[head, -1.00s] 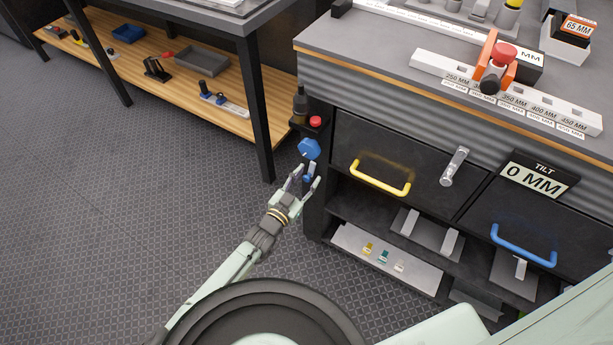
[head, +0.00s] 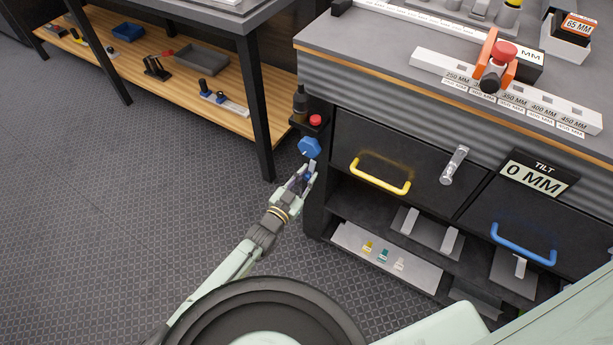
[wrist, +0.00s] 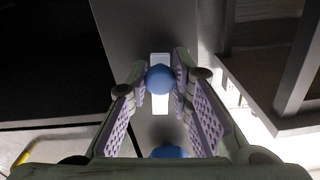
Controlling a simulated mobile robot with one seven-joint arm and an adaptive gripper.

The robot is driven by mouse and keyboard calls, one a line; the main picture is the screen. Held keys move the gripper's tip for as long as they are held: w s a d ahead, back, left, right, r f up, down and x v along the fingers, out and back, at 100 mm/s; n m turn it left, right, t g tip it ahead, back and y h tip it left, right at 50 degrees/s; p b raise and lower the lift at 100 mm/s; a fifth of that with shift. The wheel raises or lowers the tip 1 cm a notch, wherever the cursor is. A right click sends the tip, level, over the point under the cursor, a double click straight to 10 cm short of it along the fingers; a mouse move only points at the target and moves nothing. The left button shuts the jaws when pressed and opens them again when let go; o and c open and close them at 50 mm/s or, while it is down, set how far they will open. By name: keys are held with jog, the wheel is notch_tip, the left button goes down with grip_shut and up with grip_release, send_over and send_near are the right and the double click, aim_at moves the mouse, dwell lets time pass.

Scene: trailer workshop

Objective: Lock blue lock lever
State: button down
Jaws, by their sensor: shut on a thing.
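The blue lock lever sits low on the left front post of the workbench, below a blue hexagonal knob (head: 309,148). In the head view only a small blue part of the lever (head: 311,168) shows, as my fingers cover the rest. In the wrist view its round blue end (wrist: 160,79) lies between my finger pads, in front of a white strip. My gripper (head: 305,175) is shut on the lever. Another blue rounded part (wrist: 170,151) shows at the bottom of the wrist view.
A yellow drawer handle (head: 380,178) and a blue one (head: 523,246) stick out to the right. A red button (head: 315,120) and dark bottle (head: 300,103) are above the knob. A table leg (head: 257,110) stands to the left. The floor (head: 120,220) at left is clear.

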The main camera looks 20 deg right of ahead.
jog(key=shift+s+d+f+n+b, duration=0.15)
jog(key=shift+f+n+b, duration=0.2)
jog(key=shift+b, duration=0.45)
jog(key=shift+s+r+n, duration=0.15)
jog(key=shift+r+n, duration=0.15)
jog(key=shift+n, duration=0.25)
jog(key=shift+d, duration=0.1)
jog(key=c, duration=1.4)
grip_release()
jog(key=shift+c, duration=0.2)
jog(key=v, duration=1.2)
